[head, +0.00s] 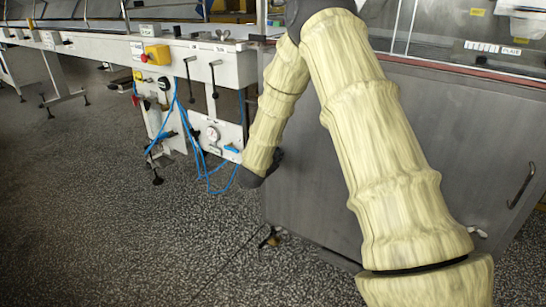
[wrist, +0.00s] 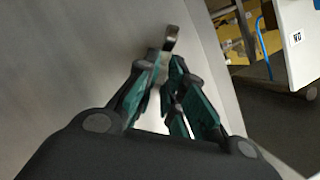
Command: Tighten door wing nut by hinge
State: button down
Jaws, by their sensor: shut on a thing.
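My gripper (wrist: 164,62) shows in the wrist view with its dark green fingers drawn together at the tips, shut on the door wing nut. A small metal part of the wing nut (wrist: 171,38) sticks out just past the fingertips, against the grey metal door (wrist: 110,50). The fingers hide the rest of it. In the head view the grey door (head: 420,150) stands behind my arm. My wrist is low near the door's left edge, and the fingers and wing nut cannot be made out there. The hinge is not clear in either view.
A white machine frame (head: 215,65) with levers, a gauge and loose blue hoses (head: 205,165) stands left of my wrist. A door handle (head: 522,186) and a small pale fitting (head: 478,232) are at the right.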

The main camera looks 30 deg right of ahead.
jog(key=shift+s+d+f+m+t+h+b, duration=0.15)
jog(key=shift+f+m+t+b, duration=0.25)
jog(key=shift+m+t+b, duration=0.7)
jog(key=shift+s+f+m+t+h+b, duration=0.2)
jog(key=shift+f+m+b, duration=0.35)
jog(key=shift+m, duration=1)
jog(key=shift+s+d+f+m+t+h+b, duration=0.1)
jog(key=shift+s+f+m+t+h+b, duration=0.15)
jog(key=shift+m+t+b, duration=0.65)
jog(key=shift+m+g, duration=0.3)
jog(key=shift+m, duration=0.25)
jog(key=c, duration=1.5)
grip_release()
jog(key=shift+w, duration=0.1)
jog(key=shift+a, duration=0.1)
jog(key=v, duration=1.2)
